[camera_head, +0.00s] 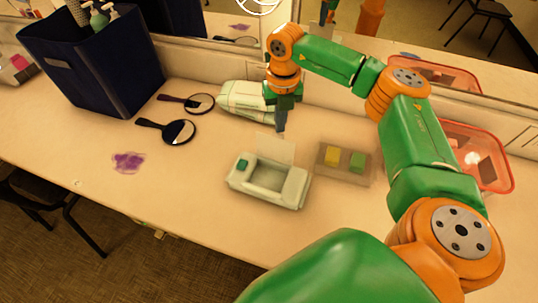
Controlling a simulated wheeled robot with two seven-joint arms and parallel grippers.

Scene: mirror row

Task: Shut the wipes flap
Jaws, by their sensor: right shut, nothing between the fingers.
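A pale wipes box (268,187) with a small green button sits on the counter in the middle of the view. Its flap (276,150) stands raised at the back edge of the opening. My right gripper (281,128) points down just behind the raised flap. It is shut and empty. From this view I cannot tell whether it touches the flap. My left gripper is not in view.
A tray with a yellow and a green block (344,163) lies right of the box. A red clear basket (503,165) is at right.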

